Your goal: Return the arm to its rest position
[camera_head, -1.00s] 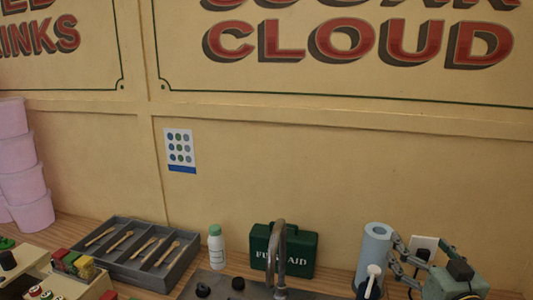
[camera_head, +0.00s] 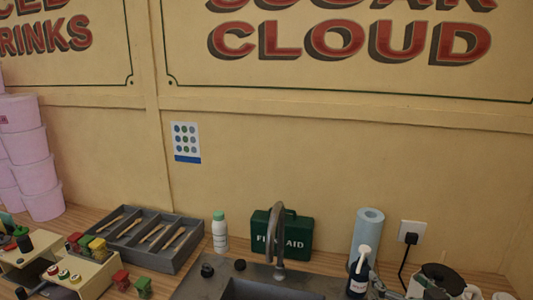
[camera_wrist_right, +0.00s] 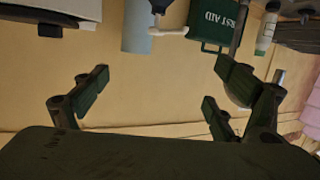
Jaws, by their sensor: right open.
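My right gripper (camera_head: 388,291) is at the bottom right edge of the head view, partly cut off, below and right of a spray bottle (camera_head: 359,272). In the right wrist view my right gripper (camera_wrist_right: 165,88) has its green-padded fingers spread wide apart. Only the plain cream wall shows between them, so it is open and empty. My left gripper cannot be made out in the head view.
A blue paper roll (camera_head: 367,235), a green first aid box (camera_head: 296,232), a white bottle (camera_head: 219,233) and a grey cutlery tray (camera_head: 187,258) line the wall. A sink tap (camera_head: 279,235) rises in front. A socket (camera_head: 411,234) with cable is at right.

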